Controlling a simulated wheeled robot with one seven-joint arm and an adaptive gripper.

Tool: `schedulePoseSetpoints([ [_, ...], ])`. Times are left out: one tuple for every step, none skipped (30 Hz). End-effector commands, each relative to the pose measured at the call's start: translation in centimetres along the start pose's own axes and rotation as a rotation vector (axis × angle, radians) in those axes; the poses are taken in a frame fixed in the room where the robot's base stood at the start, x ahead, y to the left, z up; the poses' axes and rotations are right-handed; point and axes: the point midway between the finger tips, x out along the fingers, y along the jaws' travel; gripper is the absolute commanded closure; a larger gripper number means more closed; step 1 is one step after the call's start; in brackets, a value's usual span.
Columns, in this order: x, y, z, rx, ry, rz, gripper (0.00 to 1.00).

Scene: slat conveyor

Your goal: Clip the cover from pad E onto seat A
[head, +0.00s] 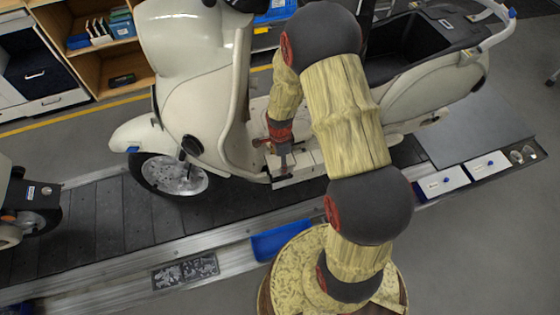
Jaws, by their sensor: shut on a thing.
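My gripper (283,166) is at the low side of a cream scooter (198,120), by its footboard. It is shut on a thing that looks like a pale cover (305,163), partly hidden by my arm. The cover is at the footboard's near edge; I cannot tell whether it is seated or only touching there. Two white pieces with small blue knobs (443,181) (487,165) lie on the dark strip at the right. The letters of the pads and seats are too small to read.
The scooter stands on the dark slat conveyor (95,220) with metal rails. A second scooter (25,215) shows at the left edge. A blue tray (280,243) and a dark bin of small parts (185,272) are at the near rail. Shelves (100,45) stand behind.

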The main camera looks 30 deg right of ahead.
Motion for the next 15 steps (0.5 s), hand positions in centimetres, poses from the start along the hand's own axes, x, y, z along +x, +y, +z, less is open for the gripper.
schedulePoseSetpoints([
  [0.4, 0.0, 0.0, 0.0, 0.0, 0.0, 0.77],
  [0.5, 0.0, 0.0, 0.0, 0.0, 0.0, 0.77],
  [0.7, 0.0, 0.0, 0.0, 0.0, 0.0, 0.77],
  [0.8, 0.0, 0.0, 0.0, 0.0, 0.0, 0.77],
  [0.9, 0.0, 0.0, 0.0, 0.0, 0.0, 0.77],
  [1.1, 0.0, 0.0, 0.0, 0.0, 0.0, 0.77],
  [1.3, 0.0, 0.0, 0.0, 0.0, 0.0, 0.77],
  [1.4, 0.0, 0.0, 0.0, 0.0, 0.0, 0.77],
  [1.6, 0.0, 0.0, 0.0, 0.0, 0.0, 0.77],
  [1.7, 0.0, 0.0, 0.0, 0.0, 0.0, 0.77],
  [1.8, 0.0, 0.0, 0.0, 0.0, 0.0, 0.77],
  [2.0, 0.0, 0.0, 0.0, 0.0, 0.0, 0.77],
  [2.2, 0.0, 0.0, 0.0, 0.0, 0.0, 0.77],
  [2.3, 0.0, 0.0, 0.0, 0.0, 0.0, 0.77],
  [2.5, 0.0, 0.0, 0.0, 0.0, 0.0, 0.77],
])
